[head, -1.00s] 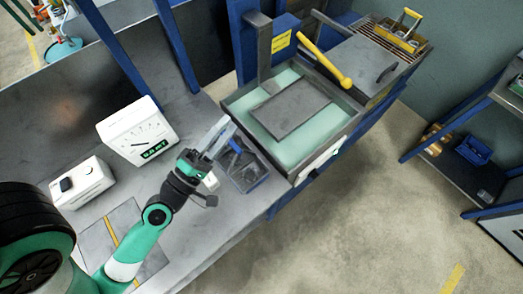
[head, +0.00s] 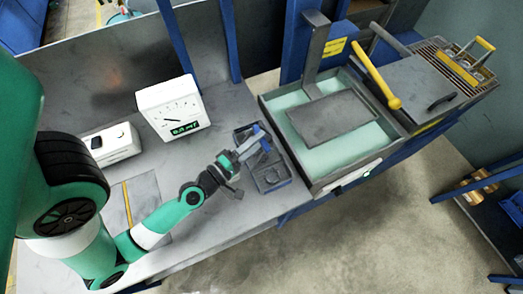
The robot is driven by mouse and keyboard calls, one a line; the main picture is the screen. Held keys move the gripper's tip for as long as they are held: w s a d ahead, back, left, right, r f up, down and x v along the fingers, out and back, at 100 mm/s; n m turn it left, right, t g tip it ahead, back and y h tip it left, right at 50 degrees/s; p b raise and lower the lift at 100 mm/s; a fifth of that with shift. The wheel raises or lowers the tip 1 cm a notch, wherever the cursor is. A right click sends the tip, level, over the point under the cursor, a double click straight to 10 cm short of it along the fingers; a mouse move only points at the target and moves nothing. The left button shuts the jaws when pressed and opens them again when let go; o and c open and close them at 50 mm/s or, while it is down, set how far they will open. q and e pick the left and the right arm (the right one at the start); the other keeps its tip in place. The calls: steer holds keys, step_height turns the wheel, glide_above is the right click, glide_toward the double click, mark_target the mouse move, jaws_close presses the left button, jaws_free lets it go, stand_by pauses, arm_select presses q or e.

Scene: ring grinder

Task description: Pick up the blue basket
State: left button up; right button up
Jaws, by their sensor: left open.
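A grey basket with a blue handle (head: 272,182) sits on the grey bench, just left of the tank; it is the blue basket as far as I can tell. My left gripper (head: 253,148) is open at the basket's blue handle, over its upper left side. The fingers overlap the handle in the head view, and I cannot tell whether they touch it. Part of the basket's inside is hidden behind the gripper. My right gripper is not in view.
A tank (head: 372,164) with pale green liquid and a dark plate stands right of the basket. A yellow-handled basket (head: 473,66) is at the back right. A white display (head: 174,108) and a white box (head: 110,145) stand on the bench. A blue bin (head: 514,208) is at the right edge.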

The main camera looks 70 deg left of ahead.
mark_target(268, 133)
arm_select(q)
steer(key=p+x, duration=0.1)
steer(key=x, duration=0.4)
steer(key=shift+a+p, duration=0.2)
steer(key=shift+p, duration=0.2)
jaws_close()
stand_by(1.0)
